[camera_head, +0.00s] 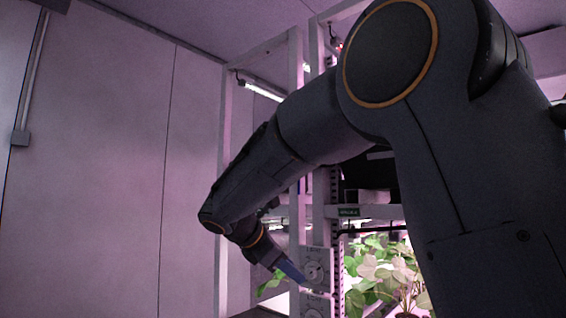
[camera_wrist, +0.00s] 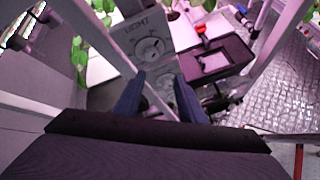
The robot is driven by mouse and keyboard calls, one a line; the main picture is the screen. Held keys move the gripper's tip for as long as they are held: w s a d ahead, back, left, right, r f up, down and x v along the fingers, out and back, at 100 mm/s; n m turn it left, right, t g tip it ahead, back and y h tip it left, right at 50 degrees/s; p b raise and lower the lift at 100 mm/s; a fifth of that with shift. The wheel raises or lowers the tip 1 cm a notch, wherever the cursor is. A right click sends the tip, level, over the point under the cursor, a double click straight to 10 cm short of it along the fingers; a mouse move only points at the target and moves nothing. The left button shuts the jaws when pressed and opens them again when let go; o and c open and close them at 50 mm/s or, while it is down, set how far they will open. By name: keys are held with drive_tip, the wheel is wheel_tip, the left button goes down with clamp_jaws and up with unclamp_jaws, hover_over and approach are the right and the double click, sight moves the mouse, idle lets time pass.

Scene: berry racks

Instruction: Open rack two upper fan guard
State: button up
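A pale control panel (camera_head: 314,266) with round dials is fixed to the rack post in the head view. In the wrist view the panel (camera_wrist: 147,38) carries lettering that seems to read "LIGHT" above a round dial (camera_wrist: 150,50). My gripper (camera_head: 292,272) points down beside this panel. In the wrist view my gripper (camera_wrist: 158,78) has its two blue fingers apart, with nothing held between them. The dial lies just beyond the fingertips; I see no clear contact. I cannot make out a fan guard in either view.
White rack posts (camera_head: 296,130) stand close around my arm. Leafy plants (camera_head: 384,270) fill the lower right shelf. In the wrist view a dark tray (camera_wrist: 215,58) with a red-topped item (camera_wrist: 201,30) lies right of the panel. A bare wall (camera_head: 100,150) is at left.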

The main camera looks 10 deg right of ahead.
drive_tip(key=w+a+r+n+t+h+p, duration=0.1)
drive_tip(key=a+r+n+t+h+p, duration=0.15)
drive_tip(key=r, duration=1.35)
drive_tip(key=w+a+r+n+t+h+p, duration=0.1)
drive_tip(key=a+r+n+t+h, duration=0.2)
drive_tip(key=r, duration=1.3)
drive_tip(key=w+d+m+g+p, duration=0.1)
drive_tip(key=w+d+p, duration=0.1)
drive_tip(key=w+d, duration=0.2)
drive_tip(key=shift+w+d+p, duration=0.35)
drive_tip(key=shift+d, duration=0.25)
clamp_jaws()
